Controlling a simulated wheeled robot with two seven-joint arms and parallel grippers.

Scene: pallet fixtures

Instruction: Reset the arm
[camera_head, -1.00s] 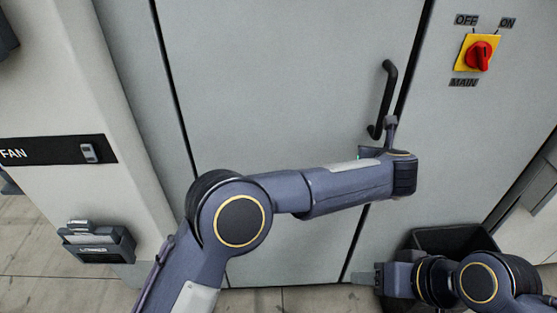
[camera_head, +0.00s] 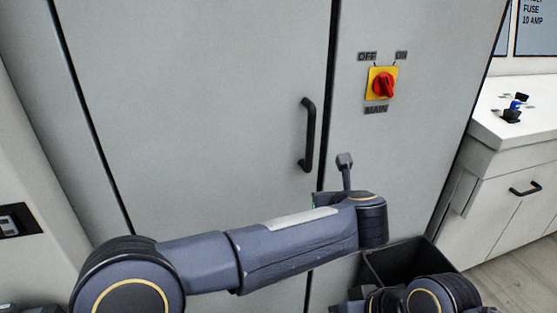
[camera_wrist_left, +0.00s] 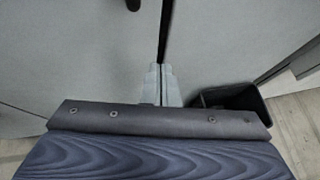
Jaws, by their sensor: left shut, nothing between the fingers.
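My left arm reaches in from the left across the front of a grey cabinet (camera_head: 215,110). My left gripper (camera_head: 345,165) is small in the head view, right of and a little below the black door handle (camera_head: 308,135), apart from it. In the left wrist view its two grey fingers (camera_wrist_left: 161,75) are together with nothing between them, in front of the dark door seam. My right gripper (camera_head: 350,303) is at the bottom edge, mostly cut off and dark, so its fingers cannot be made out.
A red rotary switch (camera_head: 384,86) on a yellow plate sits on the cabinet's right panel, its knob upright and tilted. A black bin (camera_head: 430,258) stands on the floor at the cabinet's foot. A white counter (camera_head: 515,150) with small items stands at the right.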

